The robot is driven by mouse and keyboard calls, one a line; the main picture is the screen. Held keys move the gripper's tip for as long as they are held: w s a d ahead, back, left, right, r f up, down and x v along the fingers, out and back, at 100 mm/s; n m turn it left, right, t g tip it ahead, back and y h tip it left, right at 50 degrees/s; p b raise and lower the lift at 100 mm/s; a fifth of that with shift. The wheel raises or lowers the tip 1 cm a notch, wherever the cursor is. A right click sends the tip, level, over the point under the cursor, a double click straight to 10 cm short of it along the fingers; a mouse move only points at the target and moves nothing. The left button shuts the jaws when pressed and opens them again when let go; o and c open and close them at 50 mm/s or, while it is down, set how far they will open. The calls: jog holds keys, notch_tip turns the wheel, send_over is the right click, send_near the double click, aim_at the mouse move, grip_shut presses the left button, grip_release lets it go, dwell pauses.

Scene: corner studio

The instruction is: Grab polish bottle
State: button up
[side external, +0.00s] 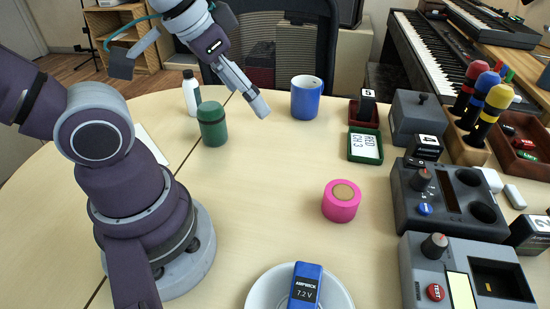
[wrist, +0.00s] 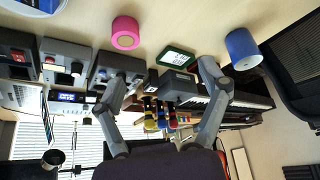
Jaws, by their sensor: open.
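A white bottle with a dark cap (side external: 191,92) stands upright at the back left of the table in the side external view. It is the likeliest polish bottle, but I see no readable label. A green cylindrical container (side external: 212,124) stands just in front and to its right. My gripper (side external: 191,86) has its fingers spread wide, one to each side of the white bottle in the picture; I cannot tell its depth relative to the bottle. In the wrist view my gripper (wrist: 163,72) is open and empty, and neither the bottle nor the green container shows.
A blue mug (side external: 305,98) stands to the right of my gripper. A pink roll (side external: 341,201), a green-framed card (side external: 365,146) and a white bowl (side external: 268,290) holding a blue battery (side external: 305,287) lie nearer. Grey devices (side external: 447,200) crowd the right. The table's middle is clear.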

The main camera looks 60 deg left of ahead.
jog(key=w+a+r+n+y, duration=0.1)
jog(key=w+a+n, duration=0.2)
jog(key=w+a, duration=0.15)
jog(key=n+g+y, duration=0.3)
jog(key=n+g, duration=0.1)
jog(key=n, duration=0.6)
send_near(192, 93)
jog(key=w+a, duration=0.1)
jog(key=a, duration=0.1)
jog(key=x, duration=1.1)
jog(key=shift+s+d+f, duration=0.1)
jog(key=shift+s+d, duration=0.1)
jog(key=shift+s, duration=0.15)
jog(key=shift+c, duration=0.2)
jog(key=c, duration=1.3)
jog(key=shift+o, duration=0.2)
